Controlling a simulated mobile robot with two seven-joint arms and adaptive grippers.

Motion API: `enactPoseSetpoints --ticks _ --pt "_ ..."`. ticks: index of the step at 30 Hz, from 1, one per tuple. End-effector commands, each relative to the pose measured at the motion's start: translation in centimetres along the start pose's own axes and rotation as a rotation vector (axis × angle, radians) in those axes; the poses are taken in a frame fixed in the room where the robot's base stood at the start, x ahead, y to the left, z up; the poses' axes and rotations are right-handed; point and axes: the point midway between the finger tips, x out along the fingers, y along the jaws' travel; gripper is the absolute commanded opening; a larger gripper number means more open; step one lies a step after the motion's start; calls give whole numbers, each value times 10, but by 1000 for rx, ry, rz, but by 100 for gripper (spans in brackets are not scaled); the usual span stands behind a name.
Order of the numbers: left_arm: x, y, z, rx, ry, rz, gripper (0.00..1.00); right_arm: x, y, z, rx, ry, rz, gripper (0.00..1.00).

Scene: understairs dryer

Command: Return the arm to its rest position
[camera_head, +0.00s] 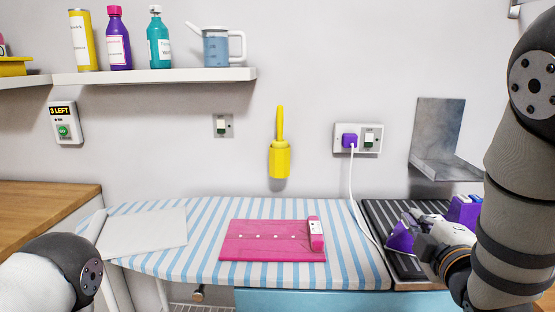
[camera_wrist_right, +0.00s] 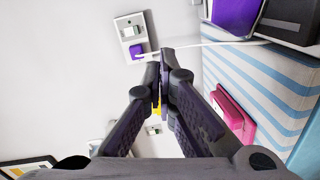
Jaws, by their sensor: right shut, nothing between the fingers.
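My right arm comes in from the right in the head view and bends down. Its gripper (camera_head: 424,246) is low at the right, in front of the dark ridged mat and a purple and white item (camera_head: 402,236) there. In the right wrist view the gripper's two fingers (camera_wrist_right: 163,62) are together at the tips with nothing held between them. A rounded part of my left arm shows at the lower left of the head view; the left gripper is out of view.
A striped ironing board (camera_head: 200,264) bears a pink pad (camera_head: 250,250) and a pale flat sheet (camera_head: 143,234). A dark ridged mat (camera_head: 379,212) lies right of it. A white cord runs from the purple plug (camera_head: 349,140). A metal bracket (camera_head: 437,135) juts from the wall.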

Motion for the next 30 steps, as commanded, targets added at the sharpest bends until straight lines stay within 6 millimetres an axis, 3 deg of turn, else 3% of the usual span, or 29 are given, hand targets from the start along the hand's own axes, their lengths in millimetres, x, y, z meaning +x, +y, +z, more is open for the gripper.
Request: enactPoseSetpoints --ticks 1,5,8,11,12,15,18,21,24,30 --pt "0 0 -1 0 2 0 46 -6 -36 8 68 -29 -89 0" --pt "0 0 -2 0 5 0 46 -40 -129 30 278 -147 -333 0" --pt "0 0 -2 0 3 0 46 -88 -206 47 457 -296 -539 0" --pt "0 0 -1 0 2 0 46 -157 -278 60 638 -501 -741 0" --pt "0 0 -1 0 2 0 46 -189 -302 64 705 -597 -816 0" --pt "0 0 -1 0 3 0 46 -270 -346 69 846 -852 -970 0" --pt "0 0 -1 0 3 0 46 -340 -369 69 936 -1084 -1067 0" --pt "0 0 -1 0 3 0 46 -385 -376 67 983 -1246 -1115 0" --pt "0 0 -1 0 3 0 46 -404 -378 66 999 -1319 -1130 0" --pt "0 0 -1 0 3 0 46 -406 -378 66 1002 -1328 -1130 0"
